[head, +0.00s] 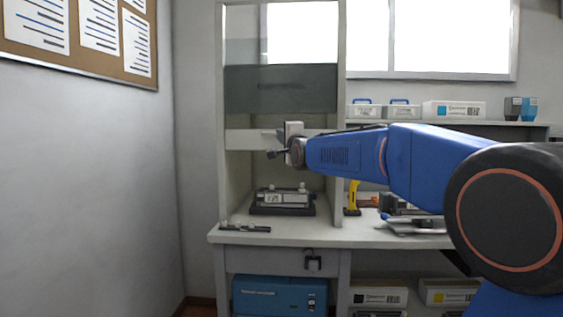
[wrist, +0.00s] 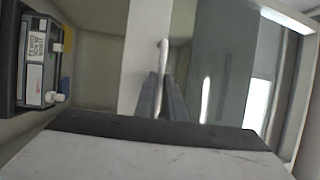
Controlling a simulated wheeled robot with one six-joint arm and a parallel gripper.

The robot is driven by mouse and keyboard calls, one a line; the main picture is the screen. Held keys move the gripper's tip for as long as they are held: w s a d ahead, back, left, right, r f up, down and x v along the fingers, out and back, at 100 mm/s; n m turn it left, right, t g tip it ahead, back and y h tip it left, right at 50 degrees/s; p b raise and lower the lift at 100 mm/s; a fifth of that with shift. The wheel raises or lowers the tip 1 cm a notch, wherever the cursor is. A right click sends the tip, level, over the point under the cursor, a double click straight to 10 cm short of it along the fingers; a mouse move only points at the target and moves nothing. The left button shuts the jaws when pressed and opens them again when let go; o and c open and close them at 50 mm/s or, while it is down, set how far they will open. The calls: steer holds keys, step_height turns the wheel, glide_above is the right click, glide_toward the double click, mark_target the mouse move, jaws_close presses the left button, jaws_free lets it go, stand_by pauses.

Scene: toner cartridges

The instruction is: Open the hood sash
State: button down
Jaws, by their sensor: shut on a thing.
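The hood sash is a glass panel whose dark band (head: 280,92) and pale bottom rail (head: 246,140) show in the head view. The rail hangs well above the bench, with an open gap below it. In the wrist view the rail (wrist: 147,40) runs beside a pale rod-shaped handle (wrist: 163,52). My gripper (head: 271,153) is at the rail's front, near its middle. In the wrist view its two dark fingers (wrist: 163,98) are close together around the lower end of the handle. The exact contact is partly hidden by the fingers.
Inside the hood, a toner cartridge (head: 286,198) sits on a dark cradle below the sash; it also shows in the wrist view (wrist: 37,55). A small grey tool (head: 245,228) lies at the bench's front left edge. A yellow-handled item (head: 353,195) stands right of the hood.

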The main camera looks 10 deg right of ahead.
step_height(320, 180, up, 6)
steer(key=shift+f, duration=0.15)
stand_by(0.3)
steer(key=c, duration=1.8)
jaws_free()
steer(key=shift+c, duration=0.2)
steer(key=shift+s+f, duration=0.1)
steer(key=v, duration=1.7)
steer(key=shift+s, duration=0.1)
